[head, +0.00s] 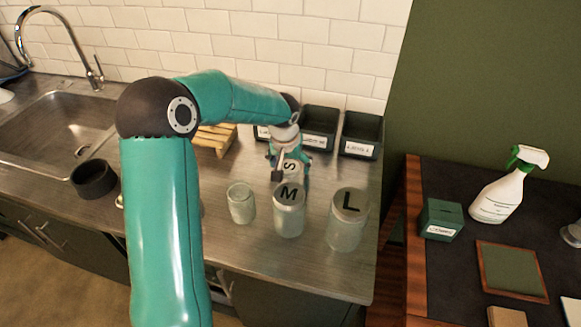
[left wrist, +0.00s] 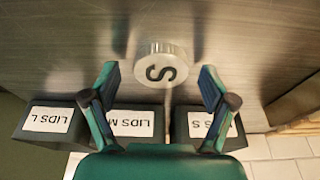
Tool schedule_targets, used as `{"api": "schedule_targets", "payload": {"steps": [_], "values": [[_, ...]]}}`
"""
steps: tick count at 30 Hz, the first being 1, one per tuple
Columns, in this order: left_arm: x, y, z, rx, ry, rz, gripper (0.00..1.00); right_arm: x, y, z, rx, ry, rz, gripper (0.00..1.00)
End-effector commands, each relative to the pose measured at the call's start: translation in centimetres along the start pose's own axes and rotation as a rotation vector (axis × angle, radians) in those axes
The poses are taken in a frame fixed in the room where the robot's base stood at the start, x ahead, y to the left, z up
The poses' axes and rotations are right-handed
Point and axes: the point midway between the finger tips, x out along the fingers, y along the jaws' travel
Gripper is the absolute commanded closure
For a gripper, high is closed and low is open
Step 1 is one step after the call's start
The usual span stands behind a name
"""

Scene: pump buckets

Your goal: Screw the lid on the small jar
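The small jar (head: 241,203) stands upright and open on the steel counter, left of the other jars. The small lid marked S (head: 291,169) appears to lie on the counter behind the M jar, letter up. It also shows in the left wrist view (left wrist: 161,66), centred between the fingers. My left gripper (head: 288,161) is open over the lid, a finger on each side with gaps between. Its fingers also show in the left wrist view (left wrist: 160,75). The fingers partly hide the lid in the head view. My right gripper is in neither view.
The lidded M jar (head: 289,213) and L jar (head: 347,222) stand right of the small jar. Dark lid bins (head: 360,137) line the wall behind the gripper. A black cup (head: 94,179) stands by the sink (head: 60,128). A spray bottle (head: 503,190) is on the right table.

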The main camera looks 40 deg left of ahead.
Motion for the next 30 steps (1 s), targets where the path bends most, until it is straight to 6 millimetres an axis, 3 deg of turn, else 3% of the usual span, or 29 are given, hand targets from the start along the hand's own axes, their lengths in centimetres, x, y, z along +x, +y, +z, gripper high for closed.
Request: {"api": "schedule_targets", "payload": {"steps": [1, 6, 7, 22, 30], "values": [[0.0, 0.0, 0.0, 0.0, 0.0, 0.0, 0.28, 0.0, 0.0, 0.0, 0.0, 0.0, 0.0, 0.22], [0.0, 0.0, 0.0, 0.0, 0.0, 0.0, 0.56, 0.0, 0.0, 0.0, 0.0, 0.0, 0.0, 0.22], [0.0, 0.0, 0.0, 0.0, 0.0, 0.0, 0.57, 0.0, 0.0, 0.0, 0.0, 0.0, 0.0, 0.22], [-0.7, -0.1, -0.2, -0.002, 0.002, 0.0, 0.58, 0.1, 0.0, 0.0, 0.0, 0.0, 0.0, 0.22], [-4.2, -0.1, -1.3, -0.003, 0.006, 0.0, 0.58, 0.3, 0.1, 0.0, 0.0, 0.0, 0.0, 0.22]]}}
